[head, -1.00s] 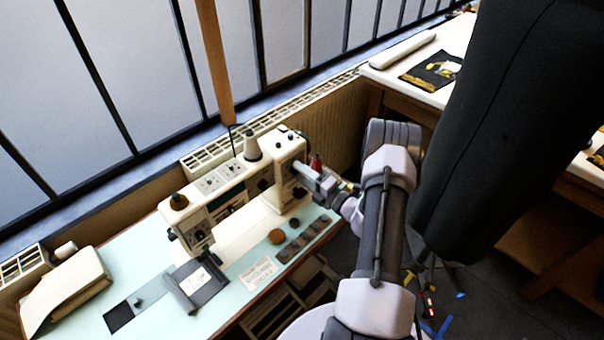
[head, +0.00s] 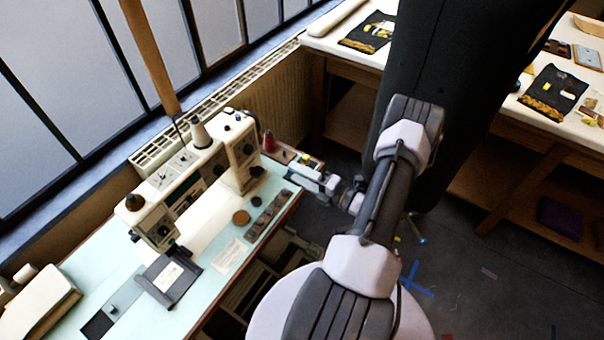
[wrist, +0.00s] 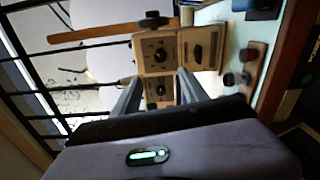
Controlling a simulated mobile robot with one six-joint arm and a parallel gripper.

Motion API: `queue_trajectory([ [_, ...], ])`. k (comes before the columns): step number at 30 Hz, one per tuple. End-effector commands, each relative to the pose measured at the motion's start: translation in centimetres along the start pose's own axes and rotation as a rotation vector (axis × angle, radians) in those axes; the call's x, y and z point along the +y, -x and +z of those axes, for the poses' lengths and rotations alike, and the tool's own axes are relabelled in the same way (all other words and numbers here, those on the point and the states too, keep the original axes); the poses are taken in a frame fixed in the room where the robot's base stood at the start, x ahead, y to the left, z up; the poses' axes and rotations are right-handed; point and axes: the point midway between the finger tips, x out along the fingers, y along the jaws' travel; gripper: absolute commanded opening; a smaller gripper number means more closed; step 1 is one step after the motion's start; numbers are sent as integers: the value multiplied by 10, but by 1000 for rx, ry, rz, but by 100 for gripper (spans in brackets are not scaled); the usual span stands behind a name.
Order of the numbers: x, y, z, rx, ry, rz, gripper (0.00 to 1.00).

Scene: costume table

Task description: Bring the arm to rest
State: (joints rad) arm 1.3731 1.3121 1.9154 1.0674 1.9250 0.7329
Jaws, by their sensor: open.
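My arm (head: 375,205) is bent in front of me in the head view. My gripper (head: 292,172) reaches left from it, near the right end of the sewing table. In the wrist view my gripper (wrist: 158,88) shows two fingers spread apart with nothing between them. The cream sewing machine (head: 195,175) stands upright on the pale green table (head: 205,290), left of my gripper. In the wrist view the machine's end (wrist: 165,60) with its dark knobs lies beyond the fingertips. I cannot tell the exact gap.
A tall black column-like form (head: 440,90) stands close behind my arm. A white table (head: 385,10) with dark cloth pieces runs behind it at the right. A red spool (head: 268,141) and a brown round pincushion (head: 241,217) are near the machine.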

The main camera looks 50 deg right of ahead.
Motion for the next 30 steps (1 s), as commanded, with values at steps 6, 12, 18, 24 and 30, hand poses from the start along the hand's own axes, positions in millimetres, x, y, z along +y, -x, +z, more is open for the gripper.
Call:
queue_trajectory([
  [6, 0, 13, -1, 1, 0, 0, 51],
  [12, 0, 12, -1, 1, 0, 0, 51],
  [18, 8, 5, -5, 42, 38, 0, 51],
  [24, 112, -65, -111, 638, 615, 75, 51],
  [30, 196, -38, -266, 1349, 1539, 408, 51],
])
